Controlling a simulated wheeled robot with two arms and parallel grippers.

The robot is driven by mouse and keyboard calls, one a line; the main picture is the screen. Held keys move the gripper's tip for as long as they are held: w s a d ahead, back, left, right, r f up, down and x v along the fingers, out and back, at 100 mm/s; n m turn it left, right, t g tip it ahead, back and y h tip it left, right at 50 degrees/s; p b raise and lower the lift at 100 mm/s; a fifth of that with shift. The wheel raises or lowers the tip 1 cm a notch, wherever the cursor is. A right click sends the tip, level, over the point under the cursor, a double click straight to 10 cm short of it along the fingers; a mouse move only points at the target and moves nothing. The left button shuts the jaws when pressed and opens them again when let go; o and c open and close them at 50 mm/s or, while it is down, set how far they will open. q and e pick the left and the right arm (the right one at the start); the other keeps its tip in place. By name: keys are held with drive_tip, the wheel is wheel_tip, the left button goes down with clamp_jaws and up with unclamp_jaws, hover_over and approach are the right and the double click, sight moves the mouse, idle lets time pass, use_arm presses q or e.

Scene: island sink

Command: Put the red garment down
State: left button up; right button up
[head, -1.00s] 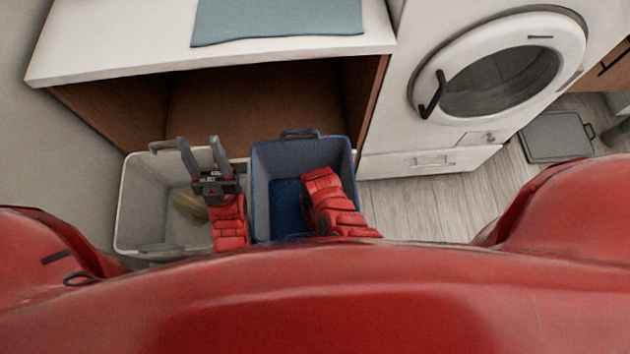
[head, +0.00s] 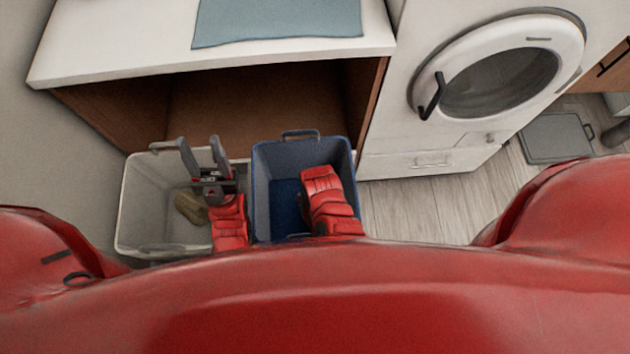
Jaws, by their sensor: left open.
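My left gripper (head: 199,146) is over the white bin, near its right side, with its two grey fingers apart and nothing visible between them. I cannot make out a red garment apart from my own red arms and body. An olive-brown cloth-like thing (head: 191,208) lies inside the white bin (head: 136,205), just left of my left wrist. My right arm reaches over the blue bin (head: 261,190); its gripper does not show.
A white-topped cabinet (head: 120,55) with an open brown compartment stands behind the bins, a blue-grey cloth (head: 278,22) on top. A white washing machine (head: 500,80) with a shut door is at right. A grey flat thing (head: 555,138) lies on the floor (head: 420,210), otherwise mostly clear.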

wheel_tip(320, 180, up, 9)
drive_tip(key=shift+p, duration=0.3)
idle(0.5)
